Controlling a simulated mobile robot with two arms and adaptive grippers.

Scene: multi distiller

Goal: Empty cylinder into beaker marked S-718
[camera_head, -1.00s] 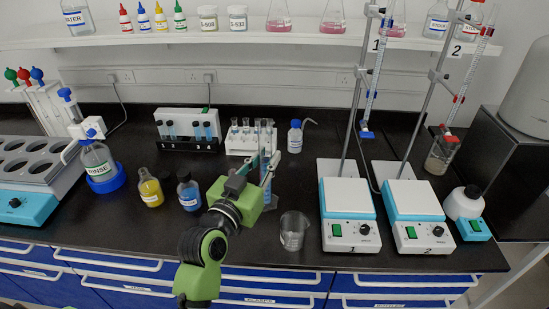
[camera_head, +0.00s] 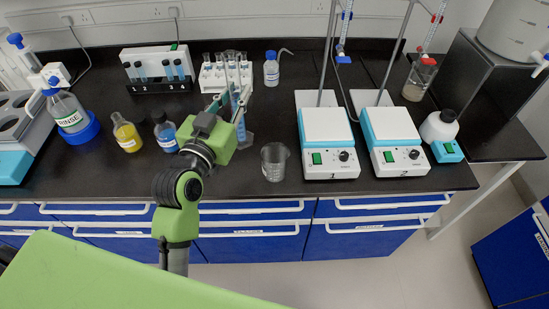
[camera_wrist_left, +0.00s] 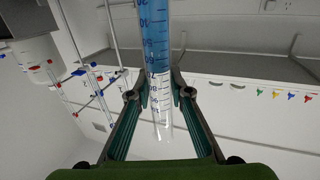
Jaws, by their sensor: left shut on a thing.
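My left gripper (camera_head: 231,108) is shut on a tall clear graduated cylinder (camera_head: 241,122), near the middle of the bench. In the left wrist view, the cylinder (camera_wrist_left: 157,60) runs between the fingers (camera_wrist_left: 158,95) and holds blue liquid. In the head view, my gripper hides part of it, and I cannot tell whether its foot touches the bench. An empty-looking clear glass beaker (camera_head: 275,163) stands just right of the gripper, near the front edge. Its marking is too small to read. My right gripper is not in view.
Two hotplates (camera_head: 328,140) (camera_head: 392,138) with burette stands are right of the beaker. A yellow flask (camera_head: 127,134) and a blue bottle (camera_head: 166,132) stand left of my gripper. A test-tube rack (camera_head: 226,75) and a small wash bottle (camera_head: 271,70) are behind.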

